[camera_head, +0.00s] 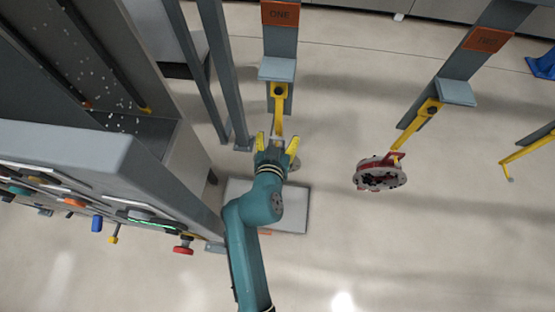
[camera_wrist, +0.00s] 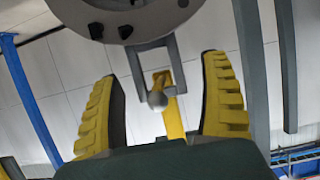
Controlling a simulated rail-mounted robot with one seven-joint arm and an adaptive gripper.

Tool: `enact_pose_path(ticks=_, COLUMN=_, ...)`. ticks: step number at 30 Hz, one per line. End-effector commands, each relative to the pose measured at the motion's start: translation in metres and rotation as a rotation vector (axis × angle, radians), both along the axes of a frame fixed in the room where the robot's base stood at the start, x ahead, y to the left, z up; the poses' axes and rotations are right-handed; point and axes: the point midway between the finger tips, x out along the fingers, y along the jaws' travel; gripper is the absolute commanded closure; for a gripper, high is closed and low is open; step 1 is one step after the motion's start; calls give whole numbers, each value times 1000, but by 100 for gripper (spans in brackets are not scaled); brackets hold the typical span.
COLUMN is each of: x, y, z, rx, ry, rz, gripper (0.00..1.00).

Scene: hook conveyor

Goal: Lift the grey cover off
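The grey cover is a round grey disc with holes at the top of the wrist view (camera_wrist: 130,10). In the head view only its edge (camera_head: 295,164) shows behind my gripper. Its squared grey bracket (camera_wrist: 172,48) hangs at the ball-ended tip of a yellow hook (camera_wrist: 173,120); the hook also shows in the head view (camera_head: 279,108). My gripper (camera_head: 277,141) is open and empty. In the wrist view its yellow ridged fingers stand on either side of the bracket and hook, with gaps on both sides.
A hanger marked ONE (camera_head: 280,15) carries this hook. To the right, a red cover (camera_head: 380,178) hangs from another yellow hook (camera_head: 415,125). A grey control console (camera_head: 65,150) with knobs stands at the left. Open floor lies at lower right.

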Motion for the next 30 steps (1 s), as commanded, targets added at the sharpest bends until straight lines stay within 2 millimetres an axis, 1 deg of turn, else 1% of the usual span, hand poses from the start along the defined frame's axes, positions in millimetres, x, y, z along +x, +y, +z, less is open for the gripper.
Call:
enact_pose_path(ticks=1, x=0, y=0, z=0, rx=0, ry=0, rz=0, gripper=29)
enact_pose_path(ticks=5, x=0, y=0, z=0, rx=0, ry=0, rz=0, gripper=54)
enact_pose_path(ticks=6, x=0, y=0, z=0, rx=0, ry=0, rz=0, gripper=62)
enact_pose_path(ticks=8, x=0, y=0, z=0, rx=0, ry=0, rz=0, gripper=73)
enact_pose_path(ticks=9, x=0, y=0, z=0, rx=0, ry=0, rz=0, gripper=81)
enact_pose_path(ticks=11, x=0, y=0, z=0, rx=0, ry=0, rz=0, gripper=92)
enact_pose_path(ticks=12, x=0, y=0, z=0, rx=0, ry=0, rz=0, gripper=95)
enact_pose_path(ticks=23, x=0, y=0, z=5, rx=1, ry=-5, rz=1, gripper=96)
enact_pose_path(ticks=26, x=0, y=0, z=10, rx=1, ry=-6, rz=-1, gripper=96)
enact_pose_path(ticks=30, x=0, y=1, z=23, rx=1, ry=-7, rz=0, gripper=96)
